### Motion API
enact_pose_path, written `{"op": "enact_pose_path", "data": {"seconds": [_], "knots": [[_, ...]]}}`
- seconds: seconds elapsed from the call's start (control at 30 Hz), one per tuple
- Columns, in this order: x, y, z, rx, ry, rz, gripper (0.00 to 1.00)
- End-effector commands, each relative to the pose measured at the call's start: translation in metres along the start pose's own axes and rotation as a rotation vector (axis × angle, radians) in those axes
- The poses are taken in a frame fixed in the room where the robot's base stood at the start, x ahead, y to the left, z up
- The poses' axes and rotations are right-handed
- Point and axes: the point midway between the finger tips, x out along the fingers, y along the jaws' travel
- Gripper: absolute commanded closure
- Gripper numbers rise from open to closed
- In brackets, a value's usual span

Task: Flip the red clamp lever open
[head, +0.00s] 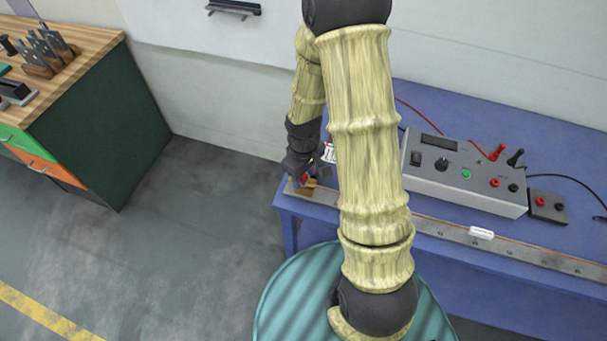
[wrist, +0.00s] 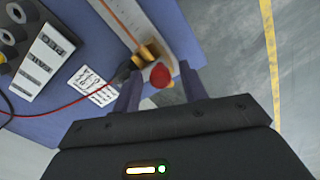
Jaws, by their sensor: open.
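The red clamp lever (wrist: 160,75) shows in the wrist view as a round red end, next to a brass-coloured clamp block (wrist: 152,51) at the end of a long rail. In the head view only a small red bit of the lever (head: 305,178) shows by my gripper. My gripper (wrist: 158,83) is open, with one finger on each side of the red lever in the picture. I cannot tell whether either finger touches it. In the head view my gripper (head: 302,172) is over the rail's left end, and my arm hides part of the rail.
The rail (head: 430,224) runs along the blue bench's (head: 560,145) front edge, with a white tag (head: 481,232) on it. A grey meter box (head: 462,180) with cables stands behind. A black clip (wrist: 124,68) and a paper label (wrist: 94,86) lie near the clamp. Left floor is clear.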

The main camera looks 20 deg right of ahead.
Motion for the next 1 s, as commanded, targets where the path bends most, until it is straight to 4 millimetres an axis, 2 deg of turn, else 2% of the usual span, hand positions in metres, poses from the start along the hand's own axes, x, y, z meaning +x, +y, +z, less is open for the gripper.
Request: {"op": "enact_pose_path", "data": {"seconds": [0.37,0.5,0.6,1.0], "knots": [[0.0061,0.0,0.0,0.0,0.001,0.001,0.57],[0.0059,0.0,0.0,0.0,0.001,0.001,0.85],[0.0059,0.0001,0.0,0.0,0.001,0.001,1.0],[0.0025,-0.0015,-0.0017,-0.006,-0.009,-0.021,1.0]]}}
